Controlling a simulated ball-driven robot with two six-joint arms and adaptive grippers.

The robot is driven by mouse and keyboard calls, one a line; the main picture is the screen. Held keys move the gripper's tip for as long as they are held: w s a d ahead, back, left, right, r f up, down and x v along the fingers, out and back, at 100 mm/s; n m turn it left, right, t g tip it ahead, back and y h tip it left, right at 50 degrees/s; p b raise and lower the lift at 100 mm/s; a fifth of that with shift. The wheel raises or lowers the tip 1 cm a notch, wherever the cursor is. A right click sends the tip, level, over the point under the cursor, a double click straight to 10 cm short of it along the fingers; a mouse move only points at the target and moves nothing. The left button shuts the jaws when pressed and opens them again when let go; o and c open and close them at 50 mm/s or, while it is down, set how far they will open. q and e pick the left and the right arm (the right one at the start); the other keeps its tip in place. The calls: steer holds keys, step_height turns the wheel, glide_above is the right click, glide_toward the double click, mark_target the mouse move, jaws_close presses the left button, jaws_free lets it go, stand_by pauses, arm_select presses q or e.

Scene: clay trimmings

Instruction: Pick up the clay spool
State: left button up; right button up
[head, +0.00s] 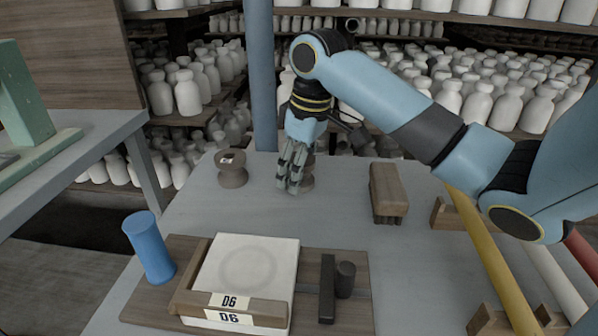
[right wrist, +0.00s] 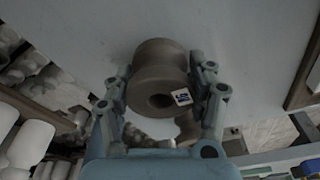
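A grey-brown clay spool (head: 308,172) stands on the grey table in the head view, partly hidden behind my right gripper (head: 290,187). In the right wrist view a spool (right wrist: 158,62) with a central hole and a small blue-and-white label lies between the fingers of my right gripper (right wrist: 162,72). The fingers sit on either side of it, very close; firm contact is not clear. A second, similar spool (head: 232,173) with a label on top stands to the left, apart from the gripper. My left gripper is not in view.
A brown brush-like block (head: 387,192) stands to the right of the gripper. In front are a wooden board (head: 347,312) with a white slab (head: 250,262) marked D6, and a blue cylinder (head: 149,248). A blue post (head: 261,80) rises behind the table. Shelves of white bottles fill the back.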

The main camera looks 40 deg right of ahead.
steer(key=c, duration=0.6)
steer(key=shift+c, duration=0.2)
steer(key=shift+r, duration=0.1)
steer(key=shift+r, duration=0.55)
step_height(320, 180, up, 3)
steer(key=shift+f+p, duration=0.15)
steer(key=shift+p, duration=0.4)
steer(key=s+d+r+p, duration=0.5)
steer(key=s+d+r, duration=0.1)
steer(key=s, duration=0.4)
steer(key=shift+r+p, duration=0.35)
steer(key=shift+r, duration=0.05)
